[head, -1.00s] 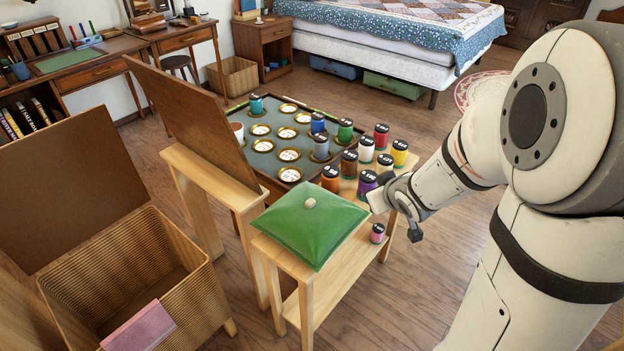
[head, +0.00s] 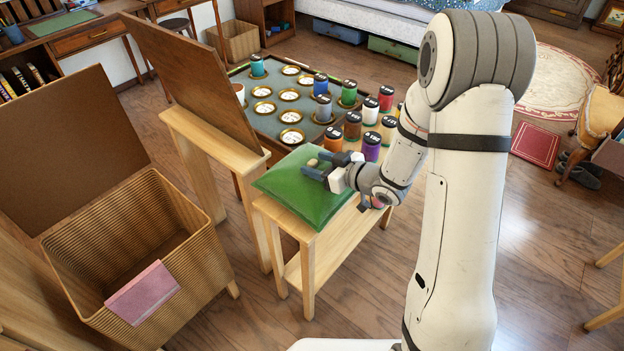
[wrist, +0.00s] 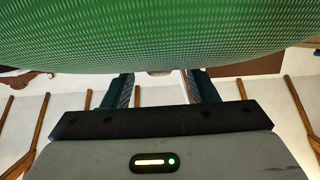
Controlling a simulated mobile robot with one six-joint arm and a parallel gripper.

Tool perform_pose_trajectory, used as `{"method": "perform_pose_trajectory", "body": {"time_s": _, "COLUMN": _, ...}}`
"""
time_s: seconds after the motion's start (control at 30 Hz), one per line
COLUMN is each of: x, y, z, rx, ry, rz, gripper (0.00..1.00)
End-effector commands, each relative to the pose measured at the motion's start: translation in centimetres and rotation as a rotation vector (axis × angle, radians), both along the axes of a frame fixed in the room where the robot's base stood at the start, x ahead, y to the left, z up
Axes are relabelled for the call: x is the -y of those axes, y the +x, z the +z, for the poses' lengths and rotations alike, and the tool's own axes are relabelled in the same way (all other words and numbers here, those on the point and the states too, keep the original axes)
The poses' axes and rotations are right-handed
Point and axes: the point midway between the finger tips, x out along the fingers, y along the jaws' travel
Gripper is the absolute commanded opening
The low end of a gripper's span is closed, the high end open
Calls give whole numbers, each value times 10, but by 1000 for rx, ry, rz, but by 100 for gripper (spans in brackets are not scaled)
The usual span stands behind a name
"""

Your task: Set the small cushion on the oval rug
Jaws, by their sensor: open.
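The small green cushion (head: 302,198) lies on a narrow wooden table with a pale button (head: 312,163) on its top. My gripper (head: 319,166) is open at the top of the cushion, its fingers close to the button. In the wrist view the cushion (wrist: 160,35) fills the upper part, with the two fingers (wrist: 161,88) apart below it. I cannot tell whether they touch the cushion. The round-looking pale rug with a red pattern (head: 548,82) lies on the floor at the far right.
Several paint jars (head: 371,147) stand behind the cushion, close to my arm. A wicker chest (head: 205,262) stands open at left, an upright board (head: 190,85) beside the table. A red book-like thing (head: 535,146) and a chair (head: 598,115) are near the rug. Open floor lies right.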

Motion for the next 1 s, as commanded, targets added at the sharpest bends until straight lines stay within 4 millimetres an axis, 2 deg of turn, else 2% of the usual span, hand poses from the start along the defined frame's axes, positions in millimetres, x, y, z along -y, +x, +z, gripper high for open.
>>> {"method": "perform_pose_trajectory", "body": {"time_s": 0.17, "x": -16, "y": 12, "z": -7, "rx": -1, "ry": -1, "rz": 1, "gripper": 53}}
{"method": "perform_pose_trajectory", "body": {"time_s": 0.43, "x": -17, "y": 14, "z": -7, "rx": 0, "ry": -1, "rz": -2, "gripper": 52}}
{"method": "perform_pose_trajectory", "body": {"time_s": 1.0, "x": -16, "y": 14, "z": -7, "rx": 0, "ry": -1, "rz": -2, "gripper": 5}}
